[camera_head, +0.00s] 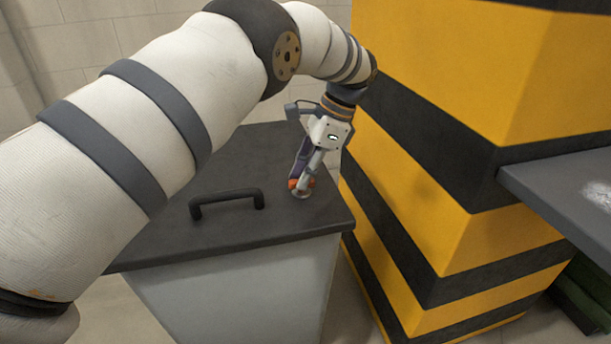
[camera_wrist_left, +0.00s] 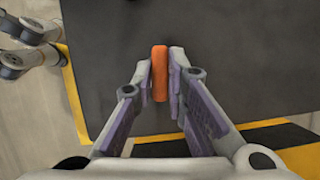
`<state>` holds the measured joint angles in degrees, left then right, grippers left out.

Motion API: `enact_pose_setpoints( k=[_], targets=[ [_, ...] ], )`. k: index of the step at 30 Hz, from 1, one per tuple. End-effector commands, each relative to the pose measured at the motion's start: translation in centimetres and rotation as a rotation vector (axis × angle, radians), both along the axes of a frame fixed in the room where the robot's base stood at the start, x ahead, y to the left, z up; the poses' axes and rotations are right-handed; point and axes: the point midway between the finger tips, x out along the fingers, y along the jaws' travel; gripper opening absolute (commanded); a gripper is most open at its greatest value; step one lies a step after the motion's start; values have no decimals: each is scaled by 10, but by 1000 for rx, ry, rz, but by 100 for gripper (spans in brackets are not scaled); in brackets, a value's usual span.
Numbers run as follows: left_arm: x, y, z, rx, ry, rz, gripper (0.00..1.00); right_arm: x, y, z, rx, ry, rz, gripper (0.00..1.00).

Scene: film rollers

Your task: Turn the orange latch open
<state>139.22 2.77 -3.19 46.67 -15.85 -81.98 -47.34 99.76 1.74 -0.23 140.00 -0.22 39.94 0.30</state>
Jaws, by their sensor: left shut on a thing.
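The orange latch (camera_head: 307,181) sits on the dark lid of a grey box, near the lid's right side. In the left wrist view the latch (camera_wrist_left: 159,74) is a narrow upright orange bar between the two fingers. My left gripper (camera_head: 301,184) reaches down onto it from above. Its fingers (camera_wrist_left: 161,82) are shut on the latch, one on each side. The head view shows only a little of the orange, as the fingers cover part of it. My right gripper is in neither view.
The dark lid (camera_head: 270,222) carries a black bar handle (camera_head: 227,200) left of the latch. A yellow and black striped pillar (camera_head: 440,130) stands close on the right. A grey shelf (camera_head: 560,185) juts out at far right. Most of the lid is bare.

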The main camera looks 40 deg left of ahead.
Motion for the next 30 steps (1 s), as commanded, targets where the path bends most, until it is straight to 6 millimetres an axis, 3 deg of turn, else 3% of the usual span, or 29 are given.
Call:
enact_pose_setpoints(
  k=[14, 15, 17, 26, 30],
  targets=[
    [-1, 0, -1, -1, 2, 15, 0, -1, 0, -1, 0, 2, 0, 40],
    [-1, 0, -1, -1, 3, 14, 18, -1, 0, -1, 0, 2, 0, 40],
    [-1, 0, -1, -1, 3, 14, 31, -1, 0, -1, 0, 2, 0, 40],
    [0, 0, 1, -1, 1, 13, 33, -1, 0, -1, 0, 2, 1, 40],
    [6, -6, 19, 0, -4, 13, 33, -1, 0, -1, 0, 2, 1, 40]
  ],
)
